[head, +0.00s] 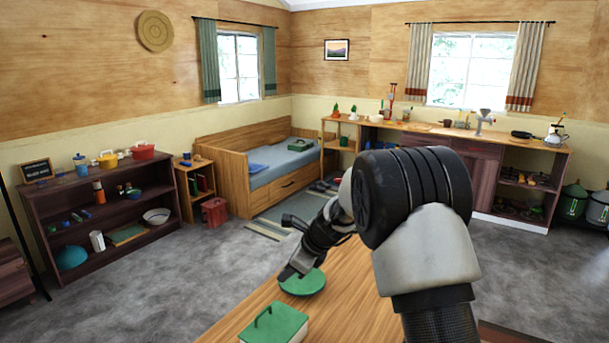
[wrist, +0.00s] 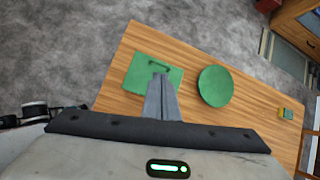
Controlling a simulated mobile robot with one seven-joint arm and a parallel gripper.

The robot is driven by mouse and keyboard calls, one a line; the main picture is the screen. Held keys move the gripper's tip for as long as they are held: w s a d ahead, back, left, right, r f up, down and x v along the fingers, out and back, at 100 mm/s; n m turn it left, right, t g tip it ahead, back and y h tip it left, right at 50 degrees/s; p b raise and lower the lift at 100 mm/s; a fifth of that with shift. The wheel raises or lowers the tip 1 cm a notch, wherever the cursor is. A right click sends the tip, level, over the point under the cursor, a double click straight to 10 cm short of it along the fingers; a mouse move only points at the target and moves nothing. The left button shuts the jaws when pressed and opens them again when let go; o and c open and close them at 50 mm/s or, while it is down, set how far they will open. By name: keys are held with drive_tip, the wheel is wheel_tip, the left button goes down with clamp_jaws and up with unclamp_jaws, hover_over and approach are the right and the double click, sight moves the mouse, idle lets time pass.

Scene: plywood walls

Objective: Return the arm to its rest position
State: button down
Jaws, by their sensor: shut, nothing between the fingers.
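My arm crosses the middle of the head view and reaches out over a wooden table. My gripper (head: 287,272) is shut and empty, with its tip beside the green round disc in that view. In the wrist view the closed fingers (wrist: 161,76) point across the green box with a handle. How high they are above the table I cannot tell. The green box (head: 276,325) lies near the table's front edge and shows in the wrist view (wrist: 141,73). The green disc (head: 303,285) lies flat farther along, also in the wrist view (wrist: 215,86).
The wooden table (head: 345,300) is partly hidden by my arm. A small yellow-green item (wrist: 287,113) lies near the table's far end. A dark shelf (head: 105,230) stands left, a bed (head: 270,175) and a long counter (head: 470,140) at the back. Grey floor is open between.

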drive_tip(key=s+d+r+n+h, duration=0.1)
drive_tip(key=s+d+r+n, duration=0.45)
drive_tip(key=s+r, duration=0.3)
drive_tip(key=s+d+r+n+h, duration=0.1)
drive_tip(key=s+d+r+n, duration=0.4)
drive_tip(key=s+r, duration=0.4)
drive_tip(key=s+d+n+h, duration=0.2)
drive_tip(key=s+d+n, duration=0.2)
drive_tip(key=s, duration=0.6)
drive_tip(key=s+d+n+t+h, duration=0.1)
drive_tip(key=s+d+n, duration=0.3)
drive_tip(key=s+n, duration=0.3)
drive_tip(key=s, duration=0.3)
drive_tip(key=shift+d+t+h, duration=0.2)
drive_tip(key=shift+t+h, duration=0.1)
drive_tip(key=shift+h, duration=0.1)
